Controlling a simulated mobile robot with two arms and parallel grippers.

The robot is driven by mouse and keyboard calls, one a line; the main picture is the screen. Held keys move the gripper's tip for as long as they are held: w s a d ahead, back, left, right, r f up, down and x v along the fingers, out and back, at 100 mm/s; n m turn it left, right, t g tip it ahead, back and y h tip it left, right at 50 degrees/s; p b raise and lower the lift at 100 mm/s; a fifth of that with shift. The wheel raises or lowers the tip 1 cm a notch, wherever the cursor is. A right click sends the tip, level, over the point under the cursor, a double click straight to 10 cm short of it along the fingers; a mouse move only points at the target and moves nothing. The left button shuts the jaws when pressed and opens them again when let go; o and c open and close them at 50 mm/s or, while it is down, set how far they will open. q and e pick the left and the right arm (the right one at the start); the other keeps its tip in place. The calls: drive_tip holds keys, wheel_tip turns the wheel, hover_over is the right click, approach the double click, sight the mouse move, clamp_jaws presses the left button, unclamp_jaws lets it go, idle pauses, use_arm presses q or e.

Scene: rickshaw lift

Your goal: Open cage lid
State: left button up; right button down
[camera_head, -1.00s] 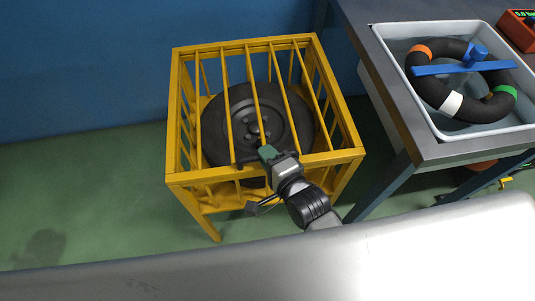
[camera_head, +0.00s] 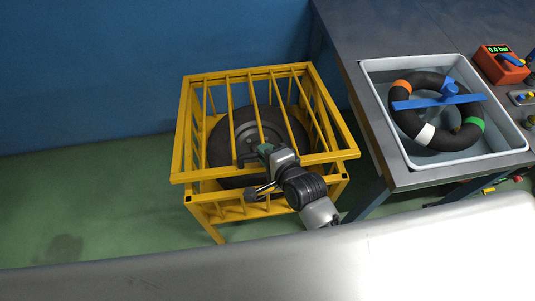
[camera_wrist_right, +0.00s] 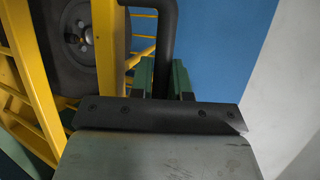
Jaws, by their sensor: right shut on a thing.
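The yellow barred cage (camera_head: 213,195) stands on the floor with a black wheel (camera_head: 222,145) inside. Its yellow lid (camera_head: 205,173) is tilted up a little, with a gap between its front edge and the cage's front top rail. My right gripper (camera_head: 266,151) is at the lid's front bar, shut on the black lid handle. In the right wrist view the black handle (camera_wrist_right: 167,40) runs down between the green fingers of the gripper (camera_wrist_right: 161,80), which partly hide it. My left gripper is not in view.
A metal workbench (camera_head: 365,150) stands close to the right of the cage. It carries a pale tub (camera_head: 512,125) with a black ring-shaped tube and a blue bar, and a red gauge box (camera_head: 500,66). A blue wall (camera_head: 90,75) is behind. Green floor is clear at left.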

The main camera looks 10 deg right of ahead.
drive_tip(key=w+r+p, duration=0.5)
drive_tip(key=r+p, duration=0.1)
drive_tip(key=r, duration=0.3)
drive_tip(key=w+r+p, duration=0.5)
drive_tip(key=r+p, duration=0.2)
drive_tip(key=r, duration=0.1)
drive_tip(key=shift+w+r, duration=0.25)
drive_tip(key=shift+r, duration=0.1)
